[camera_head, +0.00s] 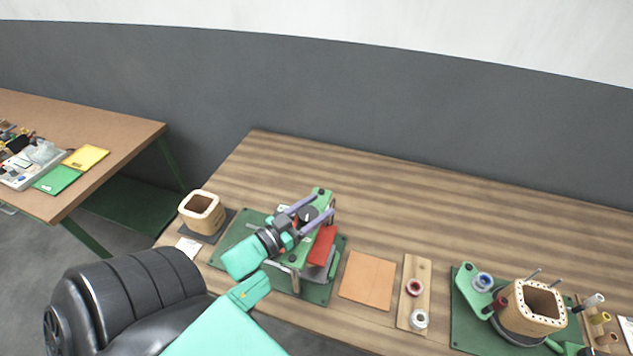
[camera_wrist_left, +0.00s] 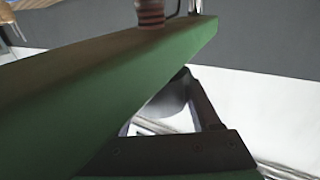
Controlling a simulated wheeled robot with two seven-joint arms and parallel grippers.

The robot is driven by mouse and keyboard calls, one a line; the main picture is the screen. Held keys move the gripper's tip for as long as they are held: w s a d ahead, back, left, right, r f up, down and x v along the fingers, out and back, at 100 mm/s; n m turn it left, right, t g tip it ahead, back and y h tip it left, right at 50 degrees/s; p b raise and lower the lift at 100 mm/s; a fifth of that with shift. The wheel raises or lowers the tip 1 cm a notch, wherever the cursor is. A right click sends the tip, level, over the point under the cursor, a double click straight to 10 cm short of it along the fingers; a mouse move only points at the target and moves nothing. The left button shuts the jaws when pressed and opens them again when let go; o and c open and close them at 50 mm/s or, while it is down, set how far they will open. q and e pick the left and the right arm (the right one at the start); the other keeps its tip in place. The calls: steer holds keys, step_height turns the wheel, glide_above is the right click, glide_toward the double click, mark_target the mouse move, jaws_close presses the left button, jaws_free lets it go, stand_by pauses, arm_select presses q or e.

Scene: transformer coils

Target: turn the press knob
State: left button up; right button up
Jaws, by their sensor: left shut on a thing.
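The green press (camera_head: 322,194) stands on a green base plate (camera_head: 228,247) near the middle of the wooden table. My left gripper (camera_head: 322,204) reaches over the press from the lower left, its two purple fingers on either side of the dark press knob (camera_head: 308,213). It is shut on the knob, which the fingers partly cover. In the left wrist view a broad green beam (camera_wrist_left: 100,85) hides much of the gripper. A dark rounded part (camera_wrist_left: 175,100) shows below the beam, beside a black finger. My right gripper is in neither view.
A wooden coil former (camera_head: 202,211) stands left of the press. A red block (camera_head: 322,245) is at the press's right side. An orange sheet (camera_head: 368,277), a spool board (camera_head: 412,270) and a second green fixture (camera_head: 465,320) lie farther right. The table's back is clear.

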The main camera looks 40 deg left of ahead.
arm_select(q)
steer(key=shift+a+r+n+y, duration=0.1)
steer(key=shift+r+n+y, duration=0.1)
steer(key=shift+n+y, duration=0.45)
steer(key=shift+t, duration=0.3)
steer(key=o, duration=1.1)
steer(key=shift+o, duration=1.4)
steer(key=shift+w, duration=0.1)
steer(key=shift+f, duration=0.15)
steer(key=s+a+b, duration=0.1)
steer(key=s+b, duration=0.1)
steer(key=s, duration=1.2)
steer(key=shift+s+a, duration=0.2)
steer(key=shift+a, duration=0.05)
